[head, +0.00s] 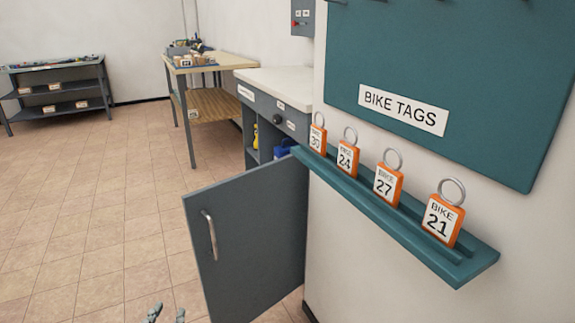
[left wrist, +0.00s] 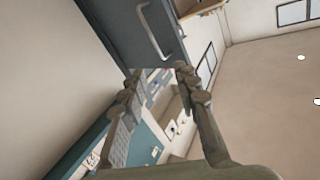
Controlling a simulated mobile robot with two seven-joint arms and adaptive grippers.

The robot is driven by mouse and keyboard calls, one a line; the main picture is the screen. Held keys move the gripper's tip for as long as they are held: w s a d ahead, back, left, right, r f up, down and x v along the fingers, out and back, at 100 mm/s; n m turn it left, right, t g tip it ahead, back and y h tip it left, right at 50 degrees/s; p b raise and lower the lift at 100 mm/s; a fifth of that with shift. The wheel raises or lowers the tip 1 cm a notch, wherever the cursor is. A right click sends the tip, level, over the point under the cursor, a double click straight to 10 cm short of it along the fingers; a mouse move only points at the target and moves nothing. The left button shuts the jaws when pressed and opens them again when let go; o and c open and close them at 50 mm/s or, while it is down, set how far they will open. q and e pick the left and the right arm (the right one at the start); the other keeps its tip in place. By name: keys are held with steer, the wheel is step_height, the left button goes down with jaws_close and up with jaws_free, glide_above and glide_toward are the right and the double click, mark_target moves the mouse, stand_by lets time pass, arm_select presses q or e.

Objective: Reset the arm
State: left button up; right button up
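My left gripper (head: 167,314) shows only as two fingertips at the bottom edge of the head view, low in front of the open grey cabinet door (head: 252,246). In the left wrist view its two fingers (left wrist: 158,72) stand apart with nothing between them. The door and its pale bar handle (left wrist: 154,34) show beyond the fingertips there, and the gripper is not visibly touching them. The handle (head: 209,235) also shows in the head view. My right gripper is in neither view.
A teal shelf (head: 471,271) on the right wall holds several orange bike tags, under a teal board (head: 470,85). A white-topped counter (head: 280,86) and a wooden workbench (head: 225,61) stand behind the door. The tiled floor (head: 90,220) at left is clear.

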arm_select(q)
steer(key=w+a+r+m+g+h, duration=0.1)
steer(key=a+r+m+h, duration=0.15)
steer(key=a+m, duration=0.35)
steer(key=s+a+f+n+g+y, duration=0.2)
steer(key=a+f+g+y, duration=0.35)
steer(key=f, duration=0.65)
steer(key=s+a+f+n+g+y, duration=0.3)
steer(key=s+a+f+g, duration=0.6)
steer(key=s, duration=0.4)
steer(key=s+d+f+n+h, duration=0.1)
steer(key=d+f, duration=0.2)
steer(key=d, duration=0.6)
steer(key=s+d+f+n+h, duration=0.1)
steer(key=d+f+n+h, duration=0.1)
steer(key=d, duration=0.7)
steer(key=shift+s+f, duration=0.25)
steer(key=shift+f, duration=0.25)
steer(key=shift+t, duration=0.25)
